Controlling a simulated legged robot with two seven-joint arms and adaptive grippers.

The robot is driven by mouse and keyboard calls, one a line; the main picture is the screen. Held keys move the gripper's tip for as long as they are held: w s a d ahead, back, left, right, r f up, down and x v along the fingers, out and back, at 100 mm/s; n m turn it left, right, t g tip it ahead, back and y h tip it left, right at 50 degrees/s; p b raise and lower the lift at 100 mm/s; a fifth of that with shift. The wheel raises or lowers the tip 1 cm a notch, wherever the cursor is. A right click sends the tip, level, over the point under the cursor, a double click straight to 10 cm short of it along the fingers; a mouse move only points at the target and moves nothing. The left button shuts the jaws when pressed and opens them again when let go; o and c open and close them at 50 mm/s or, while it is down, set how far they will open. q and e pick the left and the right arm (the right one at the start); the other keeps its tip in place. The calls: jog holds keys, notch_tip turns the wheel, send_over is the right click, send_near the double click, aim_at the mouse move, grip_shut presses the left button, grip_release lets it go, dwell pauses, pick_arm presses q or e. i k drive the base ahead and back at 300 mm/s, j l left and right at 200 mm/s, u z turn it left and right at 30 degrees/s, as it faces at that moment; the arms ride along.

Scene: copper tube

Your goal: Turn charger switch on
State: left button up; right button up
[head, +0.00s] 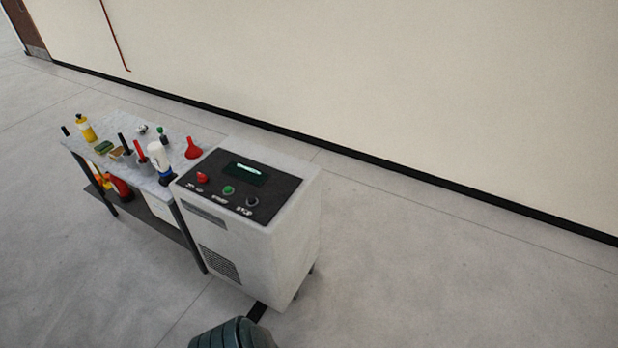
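The charger (255,225) is a white-grey box standing on the floor near the middle of the head view. Its dark top panel (226,203) carries a small display (245,174), a red switch knob (202,177), a green button (228,190) and a dark button (252,201). Small labels sit in front of the controls, too small to read. Which way the red knob is set is hard to tell. Neither of my grippers is in view.
A table (180,137) with bottles, a red funnel (193,148) and tools stands directly left of the charger. A dark ribbed rounded object (233,335) shows at the bottom edge, in front of the charger. The wall (400,80) runs behind. Floor is clear to the right.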

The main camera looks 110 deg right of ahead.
aim_at(202, 178)
jog(key=z, duration=3.15)
